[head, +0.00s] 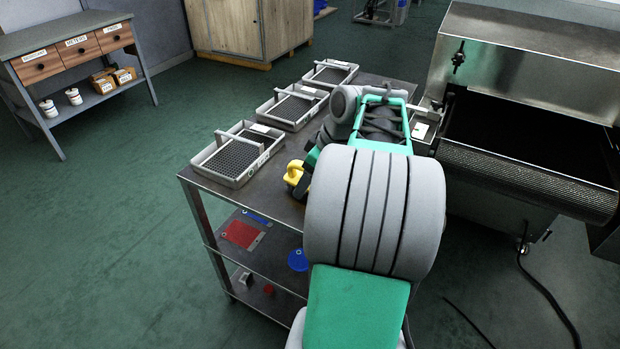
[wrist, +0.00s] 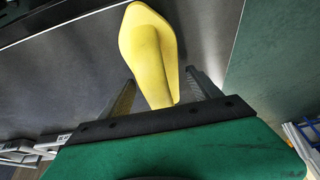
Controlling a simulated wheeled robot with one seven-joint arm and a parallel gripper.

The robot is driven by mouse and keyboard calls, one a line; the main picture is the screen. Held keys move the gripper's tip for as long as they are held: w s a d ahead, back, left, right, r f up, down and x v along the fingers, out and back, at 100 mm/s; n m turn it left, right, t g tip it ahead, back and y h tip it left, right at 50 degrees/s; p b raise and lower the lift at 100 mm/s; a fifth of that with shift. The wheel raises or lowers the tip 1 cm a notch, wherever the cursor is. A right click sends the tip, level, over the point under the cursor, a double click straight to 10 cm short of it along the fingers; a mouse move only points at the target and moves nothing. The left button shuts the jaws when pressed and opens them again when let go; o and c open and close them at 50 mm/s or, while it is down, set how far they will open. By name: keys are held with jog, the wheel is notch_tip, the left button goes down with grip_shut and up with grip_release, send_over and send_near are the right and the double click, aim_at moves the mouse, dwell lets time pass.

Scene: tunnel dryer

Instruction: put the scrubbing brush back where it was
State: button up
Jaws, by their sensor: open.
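A yellow object, which looks like the scrubbing brush (head: 294,173), is at the near part of the cart's top, beside my arm. In the wrist view the yellow brush (wrist: 151,48) has a broad far end and a narrower part running back toward my palm. My gripper (wrist: 160,76) is open, with one dark finger on each side of the narrow part. A gap shows at the left finger; the right finger is close to the brush, and I cannot tell whether it touches. The brush's underside is hidden. In the head view my arm hides the fingers.
Three grey trays with dark mesh floors, a near one (head: 223,178), a middle one (head: 270,115) and a far one (head: 314,79), line the left of the metal cart (head: 262,202). The dryer belt (head: 520,180) is at right. A drawer bench (head: 70,52) stands far left. Green floor is open at left.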

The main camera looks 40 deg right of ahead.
jog(key=shift+r, duration=0.3)
jog(key=p+v, duration=0.5)
jog(key=v, duration=0.6)
jog(key=shift+s+r, duration=0.15)
jog(key=shift+r, duration=0.2)
jog(key=w+a+f+m, duration=0.1)
jog(key=w+a+f, duration=0.1)
jog(key=a, duration=0.5)
jog(key=w+a+f, duration=0.1)
jog(key=w+a, duration=0.2)
jog(key=a, duration=0.5)
jog(key=s+a+f+m+g+h, duration=0.1)
jog(key=s+a+f, duration=0.35)
jog(key=a, duration=0.25)
jog(key=s+a+f+m+g+h, duration=0.1)
jog(key=s+a+f+m, duration=0.1)
jog(key=s+a+f, duration=0.3)
jog(key=w+r+p, duration=0.2)
jog(key=r+p, duration=0.5)
jog(key=r, duration=0.2)
jog(key=w+r+t+p, duration=0.1)
jog(key=r+p, duration=0.6)
jog(key=r, duration=0.3)
jog(key=shift+w+m, duration=0.4)
jog(key=shift+d, duration=0.1)
